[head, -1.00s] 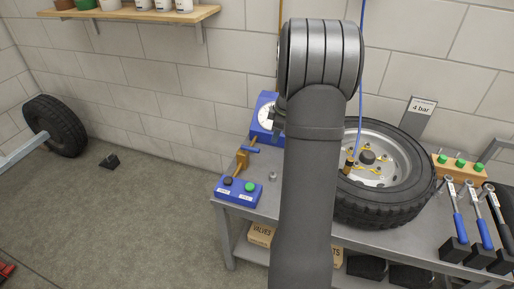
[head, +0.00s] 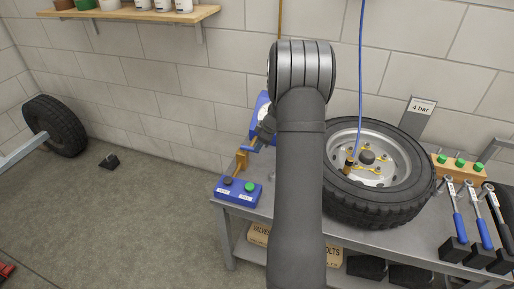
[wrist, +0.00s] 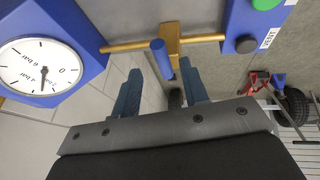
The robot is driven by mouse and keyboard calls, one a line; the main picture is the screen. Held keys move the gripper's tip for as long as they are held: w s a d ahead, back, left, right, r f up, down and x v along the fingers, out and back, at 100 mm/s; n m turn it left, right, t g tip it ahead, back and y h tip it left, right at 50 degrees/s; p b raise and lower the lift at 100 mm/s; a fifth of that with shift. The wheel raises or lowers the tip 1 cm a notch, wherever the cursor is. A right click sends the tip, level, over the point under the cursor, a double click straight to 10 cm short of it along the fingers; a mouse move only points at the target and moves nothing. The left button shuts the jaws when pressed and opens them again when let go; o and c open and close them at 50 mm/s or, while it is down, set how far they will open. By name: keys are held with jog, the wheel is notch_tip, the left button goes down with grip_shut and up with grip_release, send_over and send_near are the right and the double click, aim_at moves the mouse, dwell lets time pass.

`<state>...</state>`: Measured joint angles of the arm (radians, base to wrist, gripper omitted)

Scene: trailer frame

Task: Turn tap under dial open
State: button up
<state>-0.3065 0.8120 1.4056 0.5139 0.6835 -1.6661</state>
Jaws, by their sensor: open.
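The tap is a brass fitting (wrist: 173,42) with a blue lever handle (wrist: 161,57), set in a brass pipe beside the dial. In the wrist view my gripper (wrist: 161,68) is open, with one blue finger on each side of the handle's near end. I cannot tell if either finger touches it. The white dial (wrist: 40,66) on its blue housing is at the left, its needle pointing down in the picture. In the head view the brass tap (head: 242,160) stands at the bench's left end; my arm hides most of the dial and the fingers.
A blue box (head: 238,191) with a black and a green button sits in front of the tap. A wheel (head: 375,205) with a blue hose lies on the bench (head: 236,222) right of my arm. Torque wrenches (head: 458,228) stand farther right. The wall is close behind.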

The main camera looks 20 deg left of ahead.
aim_at(250, 150)
jog(key=shift+x, duration=2.3)
grip_shut()
